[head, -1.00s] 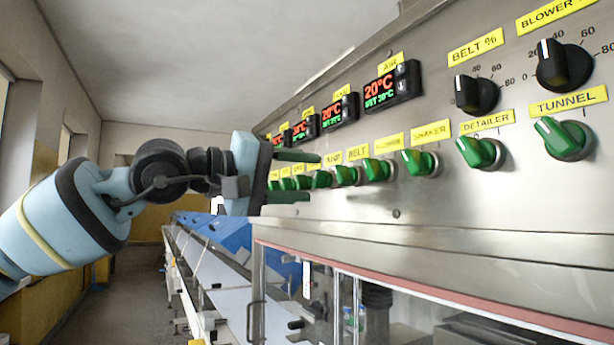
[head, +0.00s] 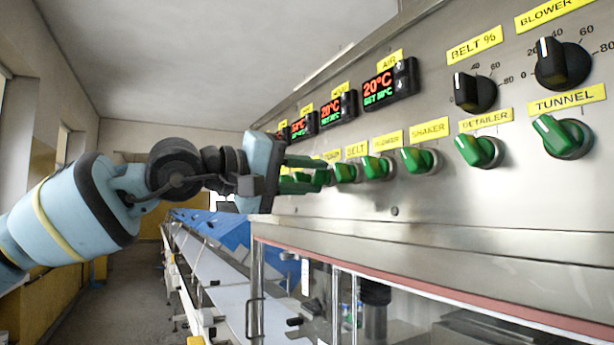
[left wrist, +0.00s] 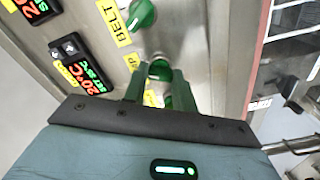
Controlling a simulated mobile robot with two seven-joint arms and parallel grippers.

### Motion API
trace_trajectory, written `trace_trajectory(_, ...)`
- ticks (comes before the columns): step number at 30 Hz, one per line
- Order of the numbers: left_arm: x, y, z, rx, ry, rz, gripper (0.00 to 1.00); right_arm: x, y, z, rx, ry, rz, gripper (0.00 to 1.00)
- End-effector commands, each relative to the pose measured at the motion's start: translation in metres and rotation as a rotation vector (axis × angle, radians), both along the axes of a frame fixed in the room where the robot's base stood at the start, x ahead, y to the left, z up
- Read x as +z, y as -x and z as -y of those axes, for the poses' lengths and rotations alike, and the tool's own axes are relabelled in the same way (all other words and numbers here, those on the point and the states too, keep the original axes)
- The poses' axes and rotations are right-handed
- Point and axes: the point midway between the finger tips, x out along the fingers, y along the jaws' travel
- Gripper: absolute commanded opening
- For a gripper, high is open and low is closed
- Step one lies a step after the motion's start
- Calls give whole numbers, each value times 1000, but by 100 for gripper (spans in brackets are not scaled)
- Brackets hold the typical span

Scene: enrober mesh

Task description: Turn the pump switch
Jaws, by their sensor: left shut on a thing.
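The steel control panel (head: 480,205) carries a row of green rotary switches under yellow labels. My left gripper (head: 316,173) comes in from the left, its green fingers pointing at the panel. It is shut on the green pump switch (left wrist: 160,68), the one beside the BELT switch (head: 345,173). The left wrist view shows this switch between the fingertips (left wrist: 156,80). Its label (left wrist: 132,62) is partly hidden and only a letter like P shows. The fingers cover much of the switch, so its exact angle is unclear. My right gripper is not in view.
To the right are the BLOWER switch (head: 377,167), SHAKER switch (head: 420,160), DETAILER switch (head: 480,150) and TUNNEL switch (head: 563,136). Black dials (head: 565,64) and red temperature displays (head: 390,86) sit above. A ledge (head: 420,255) juts out below. Free room lies left of the panel.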

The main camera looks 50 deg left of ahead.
Motion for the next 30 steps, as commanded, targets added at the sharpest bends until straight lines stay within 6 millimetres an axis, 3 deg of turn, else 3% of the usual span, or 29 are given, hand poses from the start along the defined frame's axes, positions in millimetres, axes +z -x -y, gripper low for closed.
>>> trace_trajectory(11,-2,-1,0,1,90,-27,4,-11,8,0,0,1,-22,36)
trace_trajectory(30,-3,-2,0,1,632,-183,4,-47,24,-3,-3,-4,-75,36)
